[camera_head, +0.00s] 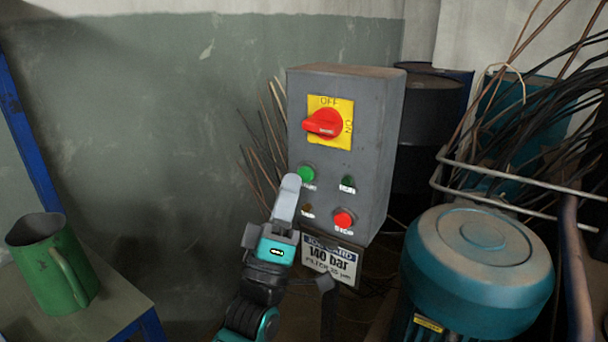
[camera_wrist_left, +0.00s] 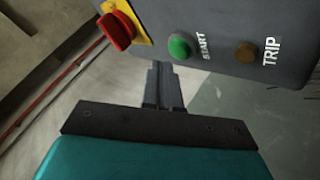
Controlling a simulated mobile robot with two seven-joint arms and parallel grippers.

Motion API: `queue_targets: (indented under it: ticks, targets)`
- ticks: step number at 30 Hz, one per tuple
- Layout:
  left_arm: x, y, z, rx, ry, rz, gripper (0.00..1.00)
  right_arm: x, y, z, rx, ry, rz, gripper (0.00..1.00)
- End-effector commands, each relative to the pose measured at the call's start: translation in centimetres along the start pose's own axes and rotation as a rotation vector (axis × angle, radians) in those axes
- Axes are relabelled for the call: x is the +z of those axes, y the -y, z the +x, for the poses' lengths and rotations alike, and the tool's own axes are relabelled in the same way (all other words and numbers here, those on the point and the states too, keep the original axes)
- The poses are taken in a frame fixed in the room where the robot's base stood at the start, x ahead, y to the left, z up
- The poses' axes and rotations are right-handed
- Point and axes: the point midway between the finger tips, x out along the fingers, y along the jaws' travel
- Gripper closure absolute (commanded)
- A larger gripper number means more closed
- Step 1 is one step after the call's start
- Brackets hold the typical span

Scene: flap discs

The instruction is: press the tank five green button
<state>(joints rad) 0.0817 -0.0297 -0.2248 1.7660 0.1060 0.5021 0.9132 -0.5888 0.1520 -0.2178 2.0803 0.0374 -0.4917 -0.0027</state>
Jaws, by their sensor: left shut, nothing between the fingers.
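A grey control box (camera_head: 345,150) stands upright in the middle of the head view. Its round green button (camera_head: 306,174) is on the left of the front face. In the left wrist view the green button (camera_wrist_left: 180,47) is labelled START. My left gripper (camera_head: 290,184) is shut and empty, its fingertips just below and left of the button in the head view. The shut fingers (camera_wrist_left: 157,68) also show in the left wrist view, pointing beside the button with a visible gap in the picture. Contact cannot be told. I see no tank number. My right gripper is not in view.
The box also bears a red rotary switch (camera_head: 323,123), a dark green lamp (camera_head: 348,184), a brown TRIP lamp (camera_wrist_left: 246,54) and a red stop button (camera_head: 344,219). A teal motor (camera_head: 480,260) stands right; a green jug (camera_head: 50,265) stands left on a table.

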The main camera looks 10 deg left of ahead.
Motion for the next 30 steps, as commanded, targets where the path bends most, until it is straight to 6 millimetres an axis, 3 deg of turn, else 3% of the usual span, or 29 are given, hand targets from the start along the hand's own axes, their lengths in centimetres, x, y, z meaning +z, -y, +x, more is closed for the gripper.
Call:
queue_targets:
  ticks: [30]
  targets:
    - [0.63, 0.61, 0.85, 0.0, 0.0, -0.001, 1.0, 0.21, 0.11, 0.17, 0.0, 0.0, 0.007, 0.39]
